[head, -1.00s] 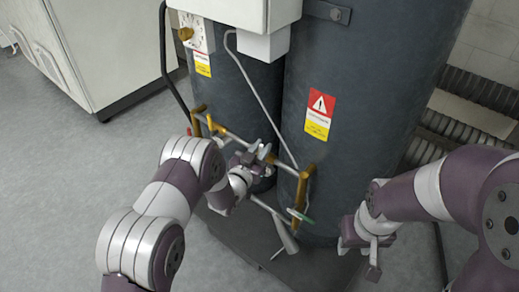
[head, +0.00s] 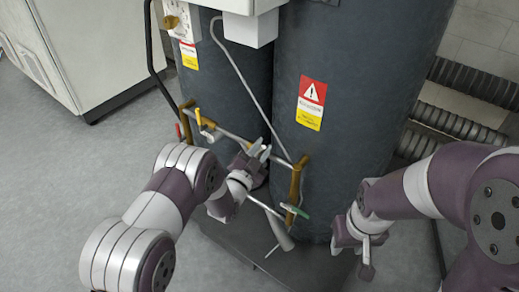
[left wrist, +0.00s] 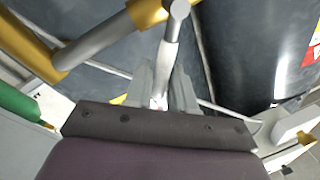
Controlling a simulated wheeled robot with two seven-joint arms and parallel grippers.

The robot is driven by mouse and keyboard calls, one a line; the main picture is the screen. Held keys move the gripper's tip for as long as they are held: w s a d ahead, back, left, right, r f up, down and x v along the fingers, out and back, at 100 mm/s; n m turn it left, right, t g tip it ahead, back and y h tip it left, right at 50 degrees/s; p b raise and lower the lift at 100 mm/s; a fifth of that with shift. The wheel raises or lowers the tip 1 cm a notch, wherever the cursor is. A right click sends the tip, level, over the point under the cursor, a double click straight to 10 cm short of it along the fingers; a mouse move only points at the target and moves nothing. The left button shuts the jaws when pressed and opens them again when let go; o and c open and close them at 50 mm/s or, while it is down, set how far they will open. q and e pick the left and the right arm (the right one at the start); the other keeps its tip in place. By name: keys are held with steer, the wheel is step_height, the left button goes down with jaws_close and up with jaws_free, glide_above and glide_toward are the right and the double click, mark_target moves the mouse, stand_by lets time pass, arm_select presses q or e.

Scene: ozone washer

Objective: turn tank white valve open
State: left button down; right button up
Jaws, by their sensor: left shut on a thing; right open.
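The white valve's pale lever (left wrist: 168,55) runs between the two fingers of my left gripper (left wrist: 160,95) in the left wrist view. It meets a grey pipe (left wrist: 100,42) near the top. In the head view my left gripper (head: 260,150) is at the piping in front of the two dark tanks (head: 345,105), and its fingers hide most of the valve there. It is shut on the lever. I cannot tell the valve's exact angle. My right gripper (head: 358,248) is open and empty, to the right, beside the right tank's lower part.
Red (head: 179,131), yellow (head: 207,134) and green (head: 295,211) handles sit on the nearby brass piping (head: 296,180). A thin grey hose (head: 240,75) hangs above my left gripper. A white control box (head: 250,27) overhangs the tanks. Floor (head: 60,190) at left is clear.

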arm_select(q)
steer(key=shift+f, duration=0.1)
steer(key=c, duration=1.1)
jaws_free()
